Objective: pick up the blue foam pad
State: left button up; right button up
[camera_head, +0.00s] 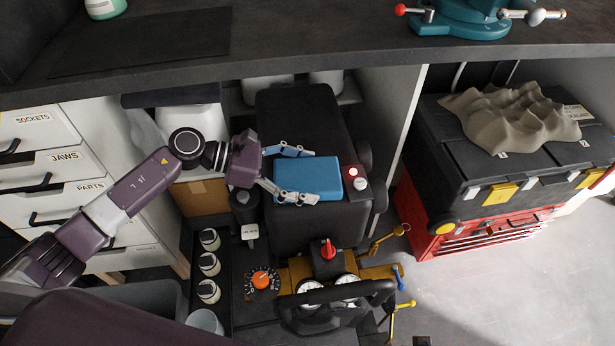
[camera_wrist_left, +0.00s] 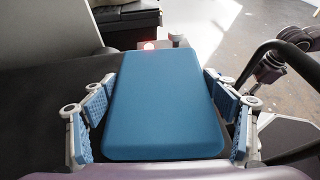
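The blue foam pad (camera_head: 308,178) lies flat on a black padded seat (camera_head: 295,120), near its right side. The pad fills the middle of the left wrist view (camera_wrist_left: 165,105). My left gripper (camera_head: 312,175) is open and reaches in from the left, with one finger along each long side of the pad. In the left wrist view the fingertips (camera_wrist_left: 161,80) flank the pad, with a thin gap at the left finger. Contact on the right side is hard to tell.
A lit red button (camera_head: 353,171) stands just right of the pad. A steering wheel (camera_head: 336,310), an orange dial (camera_head: 261,281) and yellow levers (camera_head: 385,240) are below. White drawers (camera_head: 45,165) stand left, a black toolbox (camera_head: 470,185) right. A dark worktop (camera_head: 300,50) runs above.

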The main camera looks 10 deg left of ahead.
pick_arm(q)
jog(key=c, duration=0.4)
jog(key=shift+r, duration=0.15)
